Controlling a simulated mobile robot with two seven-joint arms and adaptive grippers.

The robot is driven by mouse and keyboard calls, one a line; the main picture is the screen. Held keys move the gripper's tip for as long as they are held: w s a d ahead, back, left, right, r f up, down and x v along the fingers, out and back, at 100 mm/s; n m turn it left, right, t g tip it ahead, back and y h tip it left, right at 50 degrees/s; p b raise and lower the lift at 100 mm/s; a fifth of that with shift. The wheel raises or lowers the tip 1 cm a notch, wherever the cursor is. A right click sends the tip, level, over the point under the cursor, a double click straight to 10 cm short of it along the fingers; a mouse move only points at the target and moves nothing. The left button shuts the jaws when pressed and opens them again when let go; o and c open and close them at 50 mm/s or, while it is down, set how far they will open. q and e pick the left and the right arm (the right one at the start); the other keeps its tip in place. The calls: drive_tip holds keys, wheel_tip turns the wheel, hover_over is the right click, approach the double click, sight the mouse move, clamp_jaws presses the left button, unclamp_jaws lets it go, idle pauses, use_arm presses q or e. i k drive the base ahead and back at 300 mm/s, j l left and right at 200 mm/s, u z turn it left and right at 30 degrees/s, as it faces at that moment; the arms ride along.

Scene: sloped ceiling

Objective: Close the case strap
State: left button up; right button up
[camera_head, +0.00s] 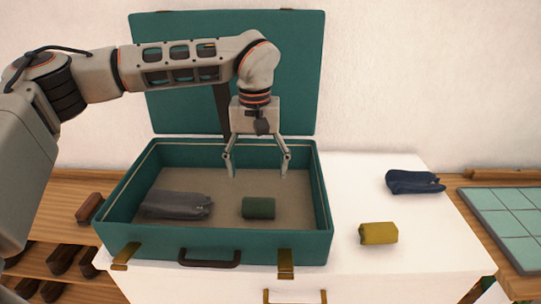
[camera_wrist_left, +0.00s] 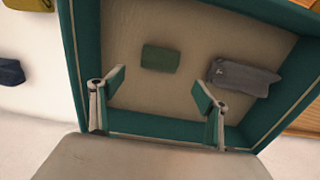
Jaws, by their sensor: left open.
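A teal case (camera_head: 126,207) stands on a white cabinet with its lid (camera_head: 300,75) raised upright at the back. A dark strap (camera_head: 222,108) hangs down the inside of the lid, partly hidden behind my left arm. My left gripper (camera_head: 257,172) is open and empty, pointing down over the back part of the case. In the left wrist view its two fingers (camera_wrist_left: 156,93) are spread over the beige lining. A grey pouch (camera_head: 178,205) and a green roll (camera_head: 258,208) lie inside the case. My right gripper is not in view.
A dark blue pouch (camera_head: 414,182) and a yellow roll (camera_head: 378,233) lie on the white cabinet top (camera_head: 352,180) right of the case. Brass latches (camera_head: 286,264) and a dark handle (camera_head: 209,259) are on the case front. A tiled board (camera_head: 505,220) lies at the far right.

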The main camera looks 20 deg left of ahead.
sight(221, 92)
drive_tip(key=k, duration=1)
